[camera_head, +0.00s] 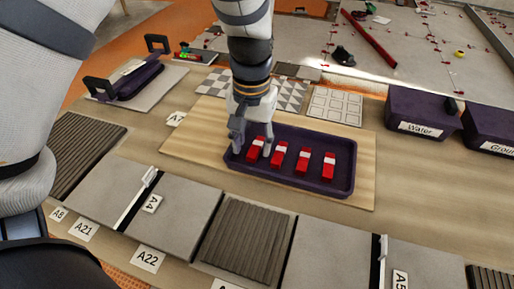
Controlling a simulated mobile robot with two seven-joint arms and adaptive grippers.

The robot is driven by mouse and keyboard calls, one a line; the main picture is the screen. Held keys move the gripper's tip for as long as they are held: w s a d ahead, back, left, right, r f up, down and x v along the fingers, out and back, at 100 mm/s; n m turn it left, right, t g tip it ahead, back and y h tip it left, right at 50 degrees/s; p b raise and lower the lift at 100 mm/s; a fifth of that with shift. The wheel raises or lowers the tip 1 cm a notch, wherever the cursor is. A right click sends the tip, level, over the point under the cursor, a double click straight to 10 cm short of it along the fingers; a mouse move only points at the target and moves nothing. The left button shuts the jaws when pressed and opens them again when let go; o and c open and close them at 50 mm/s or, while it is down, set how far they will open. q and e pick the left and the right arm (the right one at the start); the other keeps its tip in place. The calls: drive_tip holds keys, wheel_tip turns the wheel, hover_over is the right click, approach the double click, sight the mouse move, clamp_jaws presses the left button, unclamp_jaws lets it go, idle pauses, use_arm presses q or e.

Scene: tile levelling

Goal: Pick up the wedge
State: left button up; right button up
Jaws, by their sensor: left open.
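Several red wedges with white bands lie in a row in a dark purple tray (343,186). The leftmost wedge (254,151) lies between the fingers of my left gripper (253,147), which is open and reaches down into the tray's left end. I cannot tell whether the fingers touch it. To its right lie a second wedge (279,154), a third wedge (303,161) and a rightmost wedge (328,166), each apart from the others. My right gripper is not in view.
The tray sits on a light wooden board (200,147). Grey tiles (176,207) and a ribbed tile (247,238) line the front. A Water bin (419,112) stands at the right, and a handled purple tool (137,81) at the left.

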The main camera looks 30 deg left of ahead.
use_arm(q)
wheel_tip(320, 180, down, 2)
drive_tip(key=shift+f, duration=0.15)
drive_tip(key=shift+w, duration=0.1)
drive_tip(key=c, duration=0.9)
drive_tip(key=shift+r, duration=0.2)
